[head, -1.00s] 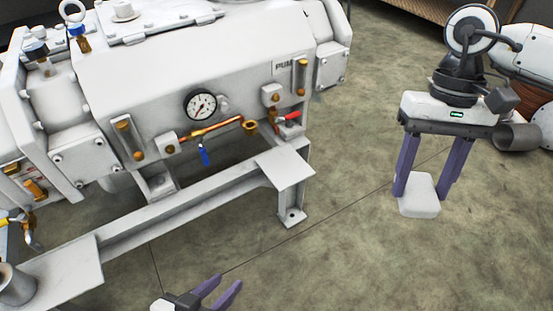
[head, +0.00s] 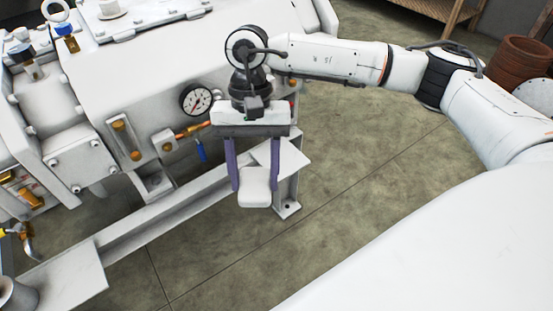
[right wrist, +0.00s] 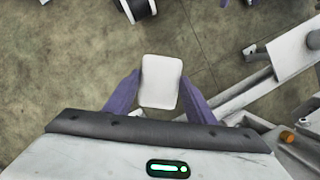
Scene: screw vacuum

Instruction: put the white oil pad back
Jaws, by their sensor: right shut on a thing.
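The white oil pad (head: 255,187) is a small rounded white block. My right gripper (head: 254,191) is shut on it, with one purple finger on each side, and holds it in front of the white pump's lower frame. The pad (right wrist: 160,82) also shows between the fingers in the right wrist view. The pump (head: 130,85) stands at the left of the head view; my right gripper hides part of its front. My left gripper (right wrist: 237,3) seems to show only as two separated purple fingertips at the top edge of the right wrist view; it is outside the head view.
A pressure gauge (head: 196,100), a copper pipe and a blue valve handle (head: 202,149) are close to the left of my right gripper. The frame's flat end plate (head: 289,158) is beside it. The concrete floor (head: 345,190) is clear to the right. Brown barrels (head: 520,62) stand far right.

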